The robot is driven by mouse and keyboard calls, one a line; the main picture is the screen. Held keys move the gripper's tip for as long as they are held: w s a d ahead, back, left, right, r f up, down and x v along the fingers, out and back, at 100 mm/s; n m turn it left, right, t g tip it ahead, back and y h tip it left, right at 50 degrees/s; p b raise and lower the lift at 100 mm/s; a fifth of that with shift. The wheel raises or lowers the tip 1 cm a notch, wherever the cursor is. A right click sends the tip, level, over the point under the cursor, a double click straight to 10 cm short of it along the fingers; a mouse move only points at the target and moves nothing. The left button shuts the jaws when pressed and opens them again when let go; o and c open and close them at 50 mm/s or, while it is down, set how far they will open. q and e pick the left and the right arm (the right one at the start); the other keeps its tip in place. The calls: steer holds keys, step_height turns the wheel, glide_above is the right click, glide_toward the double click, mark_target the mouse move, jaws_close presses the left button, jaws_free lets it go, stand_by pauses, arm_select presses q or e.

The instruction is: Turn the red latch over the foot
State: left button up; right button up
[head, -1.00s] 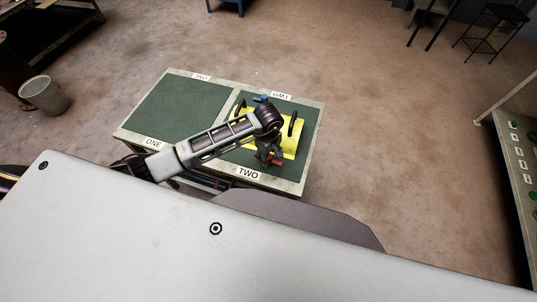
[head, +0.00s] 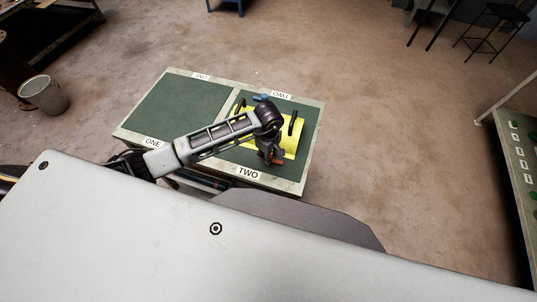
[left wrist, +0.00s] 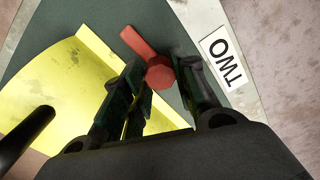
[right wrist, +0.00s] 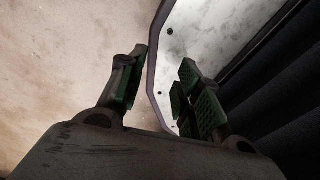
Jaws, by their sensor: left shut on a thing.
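The red latch (left wrist: 138,42) shows in the left wrist view as a short flat arm with a faceted round hub (left wrist: 160,74). It sits at the edge of the yellow piece (left wrist: 62,92) on the green board of bay TWO. My left gripper (left wrist: 163,78) is shut on the red latch, with its fingers on either side of the hub. In the head view a bit of the red latch (head: 279,161) shows beside the left gripper (head: 271,158); the arm and gripper hide part of the yellow piece (head: 290,140). My right gripper (right wrist: 163,70) is open and empty.
Bay ONE's green board (head: 170,110) is bare to the left. Black handles (head: 294,123) stand up from the yellow piece, and a blue part (head: 262,98) lies at its far side. A bucket (head: 45,95) stands on the floor at left.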

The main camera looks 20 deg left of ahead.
arm_select(q)
steer(key=shift+n+b, duration=0.45)
steer(key=shift+n, duration=0.45)
steer(key=shift+c, duration=0.2)
steer(key=n+b, duration=0.1)
steer(key=n, duration=0.1)
steer(key=shift+n, duration=0.4)
steer(key=n, duration=0.3)
steer(key=shift+b, duration=0.4)
steer(key=shift+n, duration=1.2)
steer(key=n+b, duration=0.1)
steer(key=n, duration=0.4)
steer(key=shift+n, duration=0.3)
steer(key=shift+n+b, duration=0.3)
steer(key=shift+n, duration=0.4)
arm_select(e)
steer(key=w+d+f, duration=0.1)
steer(key=d+f, duration=0.3)
steer(key=shift+w+d+f+h, duration=0.15)
steer(key=shift+w+d+h, duration=0.15)
steer(key=shift+w+d, duration=0.05)
arm_select(q)
steer(key=shift+w, duration=0.1)
arm_select(e)
steer(key=shift+a, duration=0.5)
